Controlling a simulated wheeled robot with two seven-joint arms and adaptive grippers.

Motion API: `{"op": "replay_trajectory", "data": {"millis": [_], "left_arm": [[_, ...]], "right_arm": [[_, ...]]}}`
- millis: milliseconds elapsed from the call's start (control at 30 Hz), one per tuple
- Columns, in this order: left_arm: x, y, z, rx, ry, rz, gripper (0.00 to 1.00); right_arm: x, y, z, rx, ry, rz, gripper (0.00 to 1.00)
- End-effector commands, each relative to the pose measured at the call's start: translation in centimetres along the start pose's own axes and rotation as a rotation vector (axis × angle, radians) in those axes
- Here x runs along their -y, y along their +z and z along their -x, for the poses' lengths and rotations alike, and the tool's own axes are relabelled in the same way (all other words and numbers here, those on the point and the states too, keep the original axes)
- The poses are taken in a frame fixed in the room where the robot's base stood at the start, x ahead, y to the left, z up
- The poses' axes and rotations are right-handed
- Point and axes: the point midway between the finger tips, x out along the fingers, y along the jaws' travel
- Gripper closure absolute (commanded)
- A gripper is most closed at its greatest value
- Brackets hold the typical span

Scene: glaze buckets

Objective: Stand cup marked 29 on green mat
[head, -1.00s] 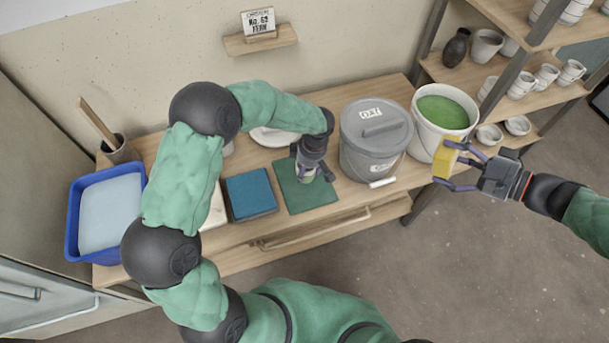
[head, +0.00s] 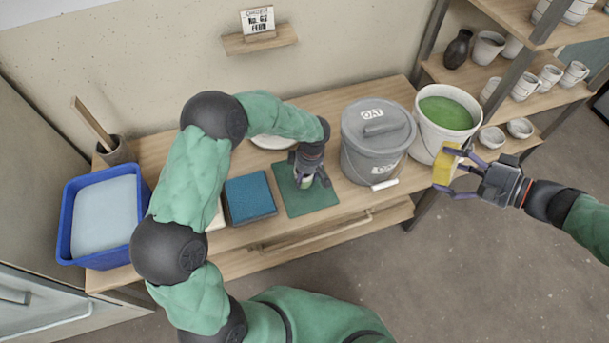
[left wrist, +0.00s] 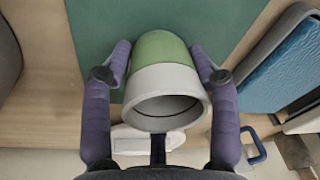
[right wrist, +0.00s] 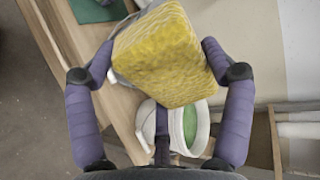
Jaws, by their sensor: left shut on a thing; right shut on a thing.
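My left gripper (head: 305,178) is shut on a cup (left wrist: 168,88), pale grey toward the open rim and green toward the base. The cup is over the green mat (head: 318,200), with its mouth facing the wrist camera and its green end toward the mat. I cannot tell whether its base touches the mat. No number shows on the cup from here. The mat also fills the upper part of the left wrist view (left wrist: 88,30). My right gripper (head: 452,172) is shut on a yellow sponge (right wrist: 165,55), held in the air in front of the white bucket.
A lidded grey bucket (head: 372,160) stands right of the mat, and a white bucket of green glaze (head: 425,138) beyond it. A blue block (head: 250,200) lies just left of the mat. A blue tub (head: 66,215) stands far left. Shelves with cups (head: 526,85) are at right.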

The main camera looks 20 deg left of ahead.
Motion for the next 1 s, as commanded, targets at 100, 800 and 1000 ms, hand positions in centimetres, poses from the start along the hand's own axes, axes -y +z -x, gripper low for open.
{"op": "replay_trajectory", "data": {"millis": [100,800,1000], "left_arm": [[0.0,0.0,-0.1,0.0,0.0,0.0,0.15],[-0.1,-0.1,4.7,0.0,0.004,0.0,0.15],[-0.1,-0.1,8.7,0.0,0.003,-0.001,0.15]], "right_arm": [[-0.1,0.0,0.0,0.0,0.0,0.0,0.41],[2.0,0.1,0.8,0.0,0.0,0.0,0.41],[3.4,0.1,1.3,0.0,0.0,0.0,0.41]]}}
